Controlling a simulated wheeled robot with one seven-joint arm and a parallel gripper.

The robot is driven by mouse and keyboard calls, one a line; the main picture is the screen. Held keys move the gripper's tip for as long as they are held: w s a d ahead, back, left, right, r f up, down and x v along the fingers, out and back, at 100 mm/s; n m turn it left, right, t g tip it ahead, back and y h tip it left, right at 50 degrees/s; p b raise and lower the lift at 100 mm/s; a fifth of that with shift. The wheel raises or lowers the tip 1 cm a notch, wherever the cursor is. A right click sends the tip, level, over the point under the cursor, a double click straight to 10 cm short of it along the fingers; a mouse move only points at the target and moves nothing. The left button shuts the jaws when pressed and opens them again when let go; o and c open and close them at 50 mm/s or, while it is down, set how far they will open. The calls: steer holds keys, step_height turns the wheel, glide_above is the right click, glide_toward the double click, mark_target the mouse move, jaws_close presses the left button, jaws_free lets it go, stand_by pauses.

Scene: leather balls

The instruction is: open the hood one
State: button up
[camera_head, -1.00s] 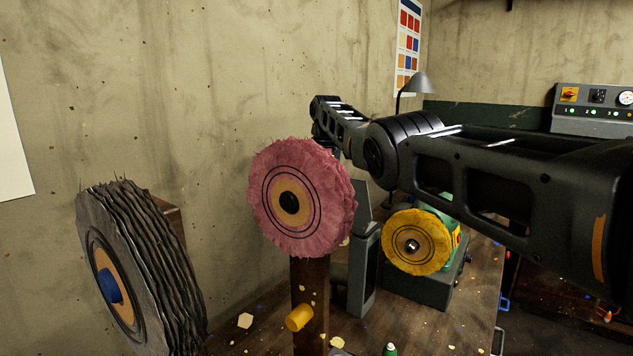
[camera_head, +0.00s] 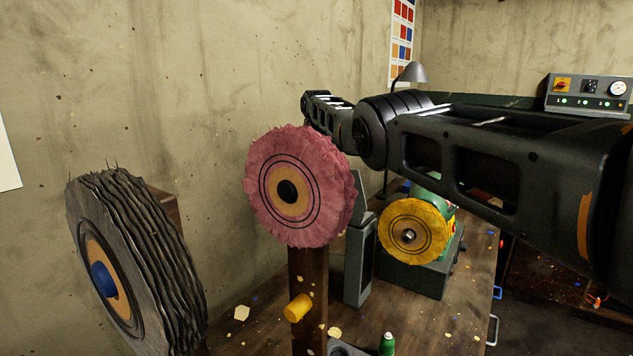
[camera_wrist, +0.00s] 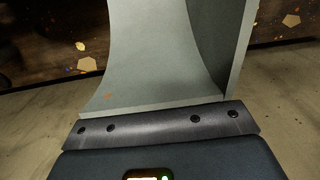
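In the head view, a grey upright housing (camera_head: 361,262) with a slanted top panel stands on the bench behind the pink wheel, partly hidden; it may be the hood. In the wrist view, a pale grey curved sheet part (camera_wrist: 165,60) with a flat side wall fills the middle, above a dark strip with several bolts. A dark body with a small lit panel lies along the bottom edge. I cannot tell for sure which of these belong to the hood. My arm reaches from the right to behind the pink wheel, which hides my gripper. No fingertips can be made out.
A pink buffing wheel (camera_head: 300,187) on a brown post with a yellow knob (camera_head: 298,308) stands in front. A dark wheel (camera_head: 135,260) is at left. A yellow wheel (camera_head: 413,231) on a green machine, a lamp (camera_head: 410,73) and a green bottle (camera_head: 387,344) are at right.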

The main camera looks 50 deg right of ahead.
steer(key=shift+r, duration=0.15)
steer(key=shift+w+r, duration=0.1)
steer(key=shift+r, duration=0.15)
step_height(320, 180, up, 7)
steer(key=shift+r+p, duration=0.1)
steer(key=shift+p, duration=0.8)
